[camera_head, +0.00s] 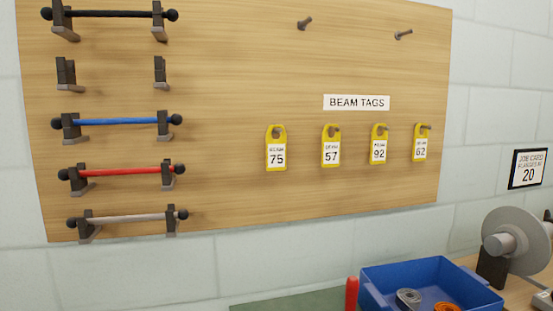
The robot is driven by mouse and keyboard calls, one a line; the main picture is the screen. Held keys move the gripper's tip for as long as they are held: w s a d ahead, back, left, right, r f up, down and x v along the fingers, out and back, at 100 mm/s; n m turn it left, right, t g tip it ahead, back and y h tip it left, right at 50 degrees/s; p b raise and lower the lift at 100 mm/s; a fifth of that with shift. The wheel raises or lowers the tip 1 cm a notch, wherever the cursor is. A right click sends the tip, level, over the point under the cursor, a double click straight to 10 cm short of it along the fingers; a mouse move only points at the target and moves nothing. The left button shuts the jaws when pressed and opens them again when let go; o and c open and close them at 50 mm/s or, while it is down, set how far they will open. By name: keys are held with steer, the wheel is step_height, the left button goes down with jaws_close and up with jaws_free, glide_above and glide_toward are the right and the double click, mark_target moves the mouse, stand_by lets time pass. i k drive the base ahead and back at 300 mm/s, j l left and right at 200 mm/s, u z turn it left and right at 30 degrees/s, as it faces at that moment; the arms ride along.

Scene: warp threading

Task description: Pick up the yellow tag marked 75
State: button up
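The yellow tag marked 75 (277,148) hangs from a peg on the wooden board (230,60). It is the leftmost in a row of yellow tags under the BEAM TAGS label (356,102). To its right hang the tag marked 57 (331,147), the tag marked 92 (379,145) and the tag marked 62 (421,144). My gripper is not in this view.
Rods on brackets line the board's left side, including a blue rod (117,122) and a red rod (121,171). Bare pegs (304,23) stick out above. A blue bin (425,279) and a grey wheel-like device (515,240) stand at the lower right. The board around the tags is clear.

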mark_target(275, 150)
steer(key=j+z, duration=0.3)
steer(key=j, duration=0.4)
steer(key=k+j+z, duration=0.1)
steer(key=j+z, duration=0.2)
steer(key=j, duration=0.4)
steer(key=i, duration=0.5)
